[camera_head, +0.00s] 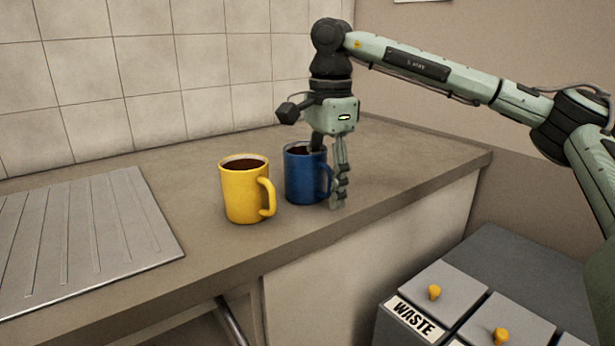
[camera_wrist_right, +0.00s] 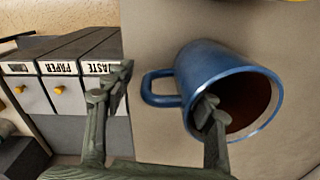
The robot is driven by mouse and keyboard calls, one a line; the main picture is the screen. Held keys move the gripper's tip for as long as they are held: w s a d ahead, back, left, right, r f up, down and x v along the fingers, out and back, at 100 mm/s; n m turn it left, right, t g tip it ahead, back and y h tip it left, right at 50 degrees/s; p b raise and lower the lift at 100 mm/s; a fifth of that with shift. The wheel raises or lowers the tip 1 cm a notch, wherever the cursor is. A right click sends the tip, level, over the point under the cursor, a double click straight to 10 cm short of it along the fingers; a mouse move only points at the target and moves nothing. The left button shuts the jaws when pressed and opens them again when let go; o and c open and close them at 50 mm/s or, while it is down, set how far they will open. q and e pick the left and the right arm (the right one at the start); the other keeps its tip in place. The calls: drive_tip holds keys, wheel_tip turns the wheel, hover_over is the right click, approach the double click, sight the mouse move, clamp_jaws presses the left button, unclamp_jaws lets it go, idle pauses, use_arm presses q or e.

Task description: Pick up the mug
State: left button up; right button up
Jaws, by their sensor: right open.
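A blue mug (camera_head: 301,178) with dark liquid stands upright on the counter. A yellow mug (camera_head: 240,190) with brown liquid stands to its left, its handle toward the right. My right gripper (camera_head: 329,178) points down at the blue mug and is open. In the right wrist view, one finger of the gripper (camera_wrist_right: 164,102) reaches over the rim into the opening of the blue mug (camera_wrist_right: 205,68). The other finger is outside, beyond the handle, with a gap to it. The tip inside the mug is partly hidden in the head view. My left gripper is not in view.
The counter (camera_head: 380,150) is clear behind and right of the mugs. A ribbed metal draining board (camera_head: 80,240) lies at the left. A tiled wall (camera_head: 130,80) stands behind. Grey waste bins (camera_head: 440,290) with yellow knobs stand lower, beyond the counter's right front edge.

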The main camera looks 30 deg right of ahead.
clamp_jaws()
idle(0.3)
drive_tip(key=shift+r, duration=0.2)
wheel_tip(320, 180, up, 8)
drive_tip(key=shift+f, duration=0.1)
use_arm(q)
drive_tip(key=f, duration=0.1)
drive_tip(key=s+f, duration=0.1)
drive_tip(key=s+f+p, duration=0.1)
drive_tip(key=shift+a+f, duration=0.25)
use_arm(e)
drive_tip(key=shift+r, duration=0.95)
